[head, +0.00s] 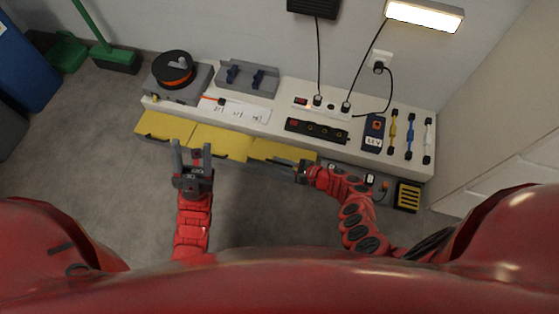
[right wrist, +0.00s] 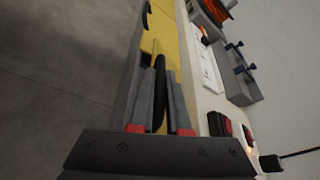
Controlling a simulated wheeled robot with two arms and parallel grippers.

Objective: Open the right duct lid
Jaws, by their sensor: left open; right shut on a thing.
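The right duct lid (head: 283,150) is the rightmost of the yellow panels along the front of the white bench. It looks closed or nearly so; I cannot tell exactly. My right gripper (head: 290,163) is at its front edge, shut on the dark handle. In the right wrist view the black handle (right wrist: 158,88) lies between the grey fingers, with the yellow lid (right wrist: 165,35) beyond. My left gripper (head: 192,150) is open and empty, fingers pointing away from me, in front of or over the middle yellow panel (head: 222,140).
A yellow-grilled box (head: 408,195) is at the bench's right front. The grey floor (head: 262,210) between my arms is clear.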

